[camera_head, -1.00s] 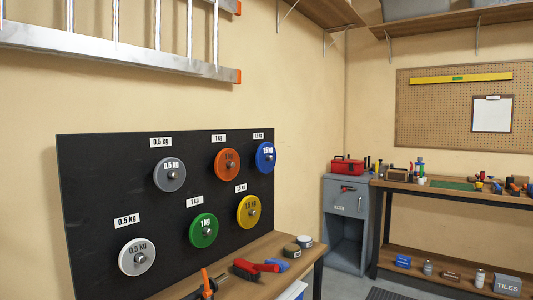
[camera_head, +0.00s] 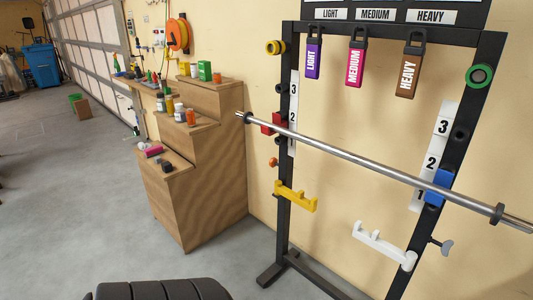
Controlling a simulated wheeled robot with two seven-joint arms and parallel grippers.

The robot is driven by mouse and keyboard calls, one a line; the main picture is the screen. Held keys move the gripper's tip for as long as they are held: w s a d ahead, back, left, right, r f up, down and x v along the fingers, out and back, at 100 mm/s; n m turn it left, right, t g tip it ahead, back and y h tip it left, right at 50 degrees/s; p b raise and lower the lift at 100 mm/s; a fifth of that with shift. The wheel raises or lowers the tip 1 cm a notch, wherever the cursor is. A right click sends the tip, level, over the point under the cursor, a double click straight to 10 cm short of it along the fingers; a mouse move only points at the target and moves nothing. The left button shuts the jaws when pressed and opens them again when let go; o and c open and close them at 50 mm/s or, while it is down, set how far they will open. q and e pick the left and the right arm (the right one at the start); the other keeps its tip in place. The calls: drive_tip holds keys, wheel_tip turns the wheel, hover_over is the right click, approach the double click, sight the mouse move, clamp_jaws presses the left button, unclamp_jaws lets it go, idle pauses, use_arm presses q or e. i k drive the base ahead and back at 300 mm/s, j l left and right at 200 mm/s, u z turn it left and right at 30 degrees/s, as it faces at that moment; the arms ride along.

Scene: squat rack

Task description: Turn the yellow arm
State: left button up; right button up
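The yellow arm (camera_head: 295,197) is a bracket with upturned ends, on the left post of the black squat rack (camera_head: 283,225). It juts out to the right, below the barbell. A white arm (camera_head: 383,245) of similar shape sits lower, at the right post. The steel barbell (camera_head: 370,167) crosses the rack, near a red holder (camera_head: 273,123) on the left post and a blue holder (camera_head: 438,188) on the right post. Neither of my grippers is in view.
Purple, pink and brown bands (camera_head: 408,78) hang from the rack's top. A stepped wooden cabinet (camera_head: 185,205) with bottles stands left of the rack. Open concrete floor (camera_head: 75,215) lies farther left. The barbell's right end reaches the picture's edge.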

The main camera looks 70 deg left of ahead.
sight(298, 198)
drive_tip(key=u, duration=1.95)
